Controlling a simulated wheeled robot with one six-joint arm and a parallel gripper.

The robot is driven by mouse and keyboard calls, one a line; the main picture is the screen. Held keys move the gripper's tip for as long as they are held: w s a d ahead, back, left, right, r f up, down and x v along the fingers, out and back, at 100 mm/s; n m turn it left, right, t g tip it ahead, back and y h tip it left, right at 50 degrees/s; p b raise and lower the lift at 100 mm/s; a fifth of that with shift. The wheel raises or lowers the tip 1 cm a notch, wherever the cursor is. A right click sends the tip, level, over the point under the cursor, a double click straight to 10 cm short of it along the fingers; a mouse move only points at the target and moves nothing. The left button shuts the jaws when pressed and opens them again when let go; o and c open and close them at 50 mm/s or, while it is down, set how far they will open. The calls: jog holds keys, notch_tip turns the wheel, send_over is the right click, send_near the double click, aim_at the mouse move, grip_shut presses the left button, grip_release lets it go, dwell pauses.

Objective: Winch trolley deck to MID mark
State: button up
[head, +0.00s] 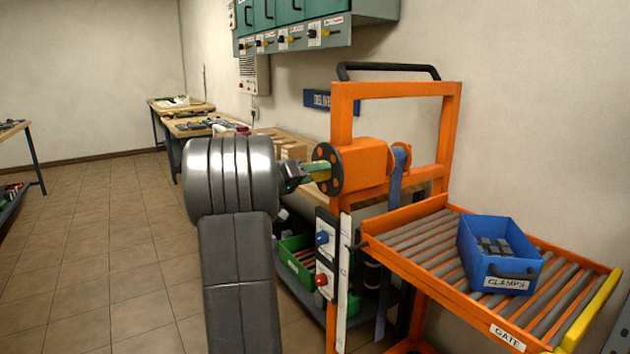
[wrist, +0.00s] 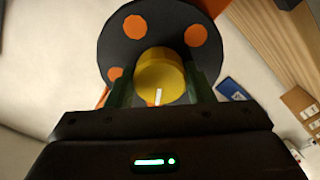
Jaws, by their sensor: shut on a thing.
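The orange trolley (head: 452,140) stands at the right in the head view. Its roller deck (head: 425,245) has an orange rim with a GATE label and a yellow end bar (head: 594,310). A blue strap (head: 394,205) hangs from the winch housing (head: 365,158). The winch's dark disc with orange spots (head: 328,168) faces my gripper and also shows in the wrist view (wrist: 115,48). My gripper (head: 308,172) is shut on the yellow winch knob (wrist: 160,75) at the disc's centre. A white scale strip (head: 343,270) stands on the near post; its marks are too small to read.
A blue bin labelled CLAMPS (head: 490,265) sits on the deck rollers. A blue switch (head: 322,238) and a red switch (head: 321,280) are on the near post. A green crate (head: 297,262) stands on a low shelf behind. The tiled floor (head: 110,260) at left is clear.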

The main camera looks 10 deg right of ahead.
jog(key=n, duration=0.3)
jog(key=shift+n, duration=0.4)
jog(key=n, duration=0.3)
jog(key=shift+r+n+p, duration=0.1)
jog(key=shift+n+p, duration=0.2)
jog(key=n+p, duration=0.1)
jog(key=n, duration=0.2)
jog(key=shift+n+p, duration=0.3)
jog(key=shift+n, duration=0.1)
jog(key=n+p, duration=0.2)
jog(key=n, duration=0.1)
jog(key=shift+r+n, duration=0.15)
jog(key=shift+n, duration=0.15)
jog(key=n+p, duration=0.3)
jog(key=shift+n, duration=0.3)
jog(key=n+p, duration=0.3)
jog(key=shift+n, duration=0.3)
jog(key=n+p, duration=0.4)
jog(key=shift+f+n+p, duration=0.2)
jog(key=shift+n+p, duration=1.55)
jog(key=shift+n, duration=0.35)
